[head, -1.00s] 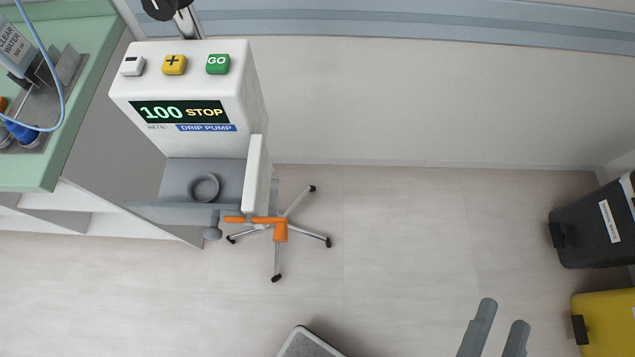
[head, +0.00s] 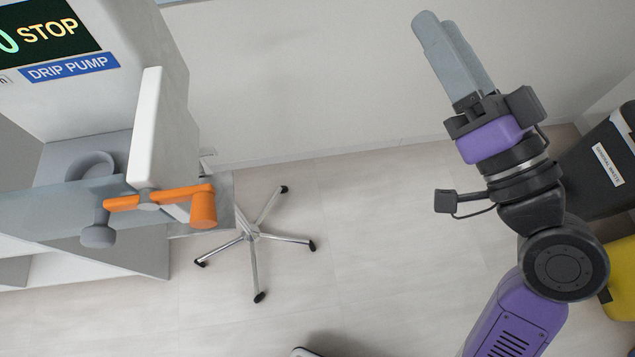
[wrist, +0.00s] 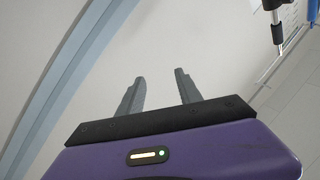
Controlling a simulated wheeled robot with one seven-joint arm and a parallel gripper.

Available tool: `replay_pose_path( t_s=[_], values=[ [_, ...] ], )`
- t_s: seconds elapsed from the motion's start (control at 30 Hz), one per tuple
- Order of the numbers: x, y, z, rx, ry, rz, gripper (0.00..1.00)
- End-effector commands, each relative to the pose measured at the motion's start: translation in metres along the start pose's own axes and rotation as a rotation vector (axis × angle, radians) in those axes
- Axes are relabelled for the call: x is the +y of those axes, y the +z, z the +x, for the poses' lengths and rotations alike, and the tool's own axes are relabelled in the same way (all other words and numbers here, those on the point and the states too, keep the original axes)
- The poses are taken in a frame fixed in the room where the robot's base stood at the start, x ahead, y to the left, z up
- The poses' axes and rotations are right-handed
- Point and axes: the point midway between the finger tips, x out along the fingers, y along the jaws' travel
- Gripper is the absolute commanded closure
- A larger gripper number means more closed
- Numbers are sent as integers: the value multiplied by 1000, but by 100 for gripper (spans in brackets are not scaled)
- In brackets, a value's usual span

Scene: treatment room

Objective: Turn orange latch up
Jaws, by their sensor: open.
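The orange latch (head: 203,208) is at the lower front of the drip pump (head: 166,130), at the left of the head view. Its bar lies nearly level, with a thicker knob at its right end. It crosses the foot of the pump's white door (head: 148,125). My gripper (head: 432,22) is raised at the upper right of the head view, far to the right of the latch and touching nothing. In the wrist view its two fingers (wrist: 160,82) are apart and empty, with bare wall beyond. The latch does not show in the wrist view.
A wheeled stand base (head: 252,235) is on the floor below the pump. A black bin (head: 600,175) and a yellow bin (head: 618,270) stand at the right. Open floor and bare wall lie between the pump and my arm.

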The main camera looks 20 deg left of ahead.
Motion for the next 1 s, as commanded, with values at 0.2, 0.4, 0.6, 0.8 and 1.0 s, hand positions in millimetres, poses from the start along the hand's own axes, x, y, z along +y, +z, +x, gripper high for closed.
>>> replay_pose_path(
  t_s=[0.2,0.4,0.6,0.8,1.0],
  values=[
    [-88,24,10,-225,-470,-65,58],
    [-157,50,-47,-466,-920,-202,58],
    [-172,63,-91,-573,-1134,-282,58],
    [-184,73,-94,-588,-1166,-293,58],
    [-207,91,-85,-587,-1165,-293,58]
  ],
)
